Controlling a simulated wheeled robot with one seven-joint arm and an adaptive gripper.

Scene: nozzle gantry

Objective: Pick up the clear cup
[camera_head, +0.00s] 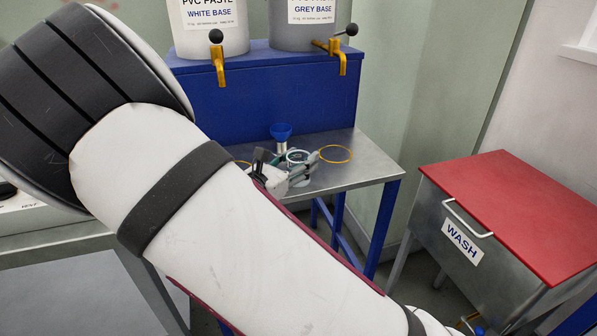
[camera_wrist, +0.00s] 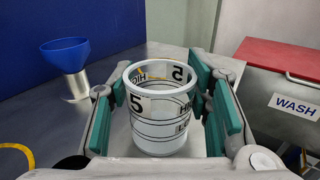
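The clear cup (camera_wrist: 160,126) stands upright on the metal table, with black markings and a "5" on its wall. In the wrist view it sits between the teal-padded fingers of my gripper (camera_wrist: 164,100). The gripper is open around the cup. The left pad is very close to the cup's side, and a small gap shows at the right pad; whether either touches is unclear. In the head view the cup (camera_head: 297,157) shows as a pale rim between the fingers of my gripper (camera_head: 291,171), and my arm hides part of the table.
A blue funnel on a metal stand (camera_head: 281,132) is just behind the cup. Yellow rings (camera_head: 335,154) mark the table (camera_head: 365,172). Two paste tanks with yellow taps (camera_head: 219,66) stand on a blue block (camera_head: 270,97). A red-lidded WASH bin (camera_head: 520,205) stands right.

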